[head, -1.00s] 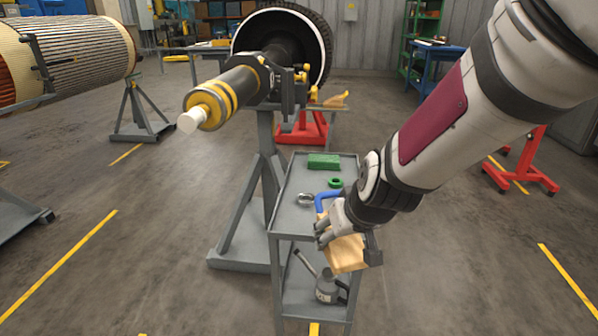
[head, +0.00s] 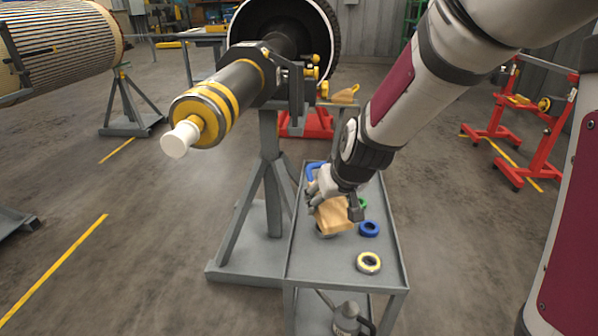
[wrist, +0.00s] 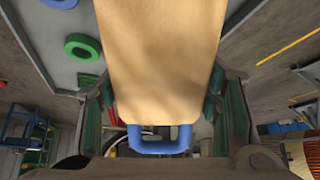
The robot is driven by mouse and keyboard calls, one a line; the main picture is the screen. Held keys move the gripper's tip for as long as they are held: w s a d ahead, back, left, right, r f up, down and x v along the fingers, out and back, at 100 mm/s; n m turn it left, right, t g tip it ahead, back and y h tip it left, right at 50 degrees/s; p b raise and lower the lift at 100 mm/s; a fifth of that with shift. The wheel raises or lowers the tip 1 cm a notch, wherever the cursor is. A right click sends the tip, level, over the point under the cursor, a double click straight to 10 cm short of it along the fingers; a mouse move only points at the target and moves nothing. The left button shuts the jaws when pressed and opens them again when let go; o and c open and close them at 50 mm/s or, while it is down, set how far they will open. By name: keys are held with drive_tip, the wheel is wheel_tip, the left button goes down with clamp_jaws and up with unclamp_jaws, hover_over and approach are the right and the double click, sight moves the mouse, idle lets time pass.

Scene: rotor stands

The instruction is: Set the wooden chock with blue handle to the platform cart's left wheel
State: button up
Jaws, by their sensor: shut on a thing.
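My gripper (head: 334,202) is shut on the wooden chock (head: 333,216), a pale block with a blue handle (head: 315,171). In the head view it holds the chock over the top tray of a grey two-level cart; whether the chock touches the tray is unclear. In the wrist view the chock (wrist: 160,60) lies between the two fingers, with its blue handle (wrist: 160,143) at the lower middle. I cannot make out a platform cart or its left wheel for certain in either view.
The grey cart (head: 345,272) carries a blue ring (head: 369,229), a yellow-and-white ring (head: 369,263) and a green ring (head: 362,203). A grey rotor stand (head: 270,190) with its shaft is close on the left. Red stands (head: 540,130) are at right. Floor at left is open.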

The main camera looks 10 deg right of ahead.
drive_tip(key=w, duration=0.9)
drive_tip(key=shift+d+f+b, duration=0.35)
drive_tip(key=shift+d+f, duration=0.05)
drive_tip(key=shift+w+f+b, duration=0.1)
drive_tip(key=shift+f+b, duration=0.6)
drive_tip(key=shift+f, duration=1.05)
drive_tip(key=shift+f, duration=0.2)
drive_tip(key=o, duration=1.6)
drive_tip(key=shift+c, duration=0.2)
drive_tip(key=shift+r, duration=0.15)
drive_tip(key=shift+r, duration=0.4)
drive_tip(key=p+v, duration=0.3)
drive_tip(key=v, duration=0.8)
drive_tip(key=shift+s, duration=0.3)
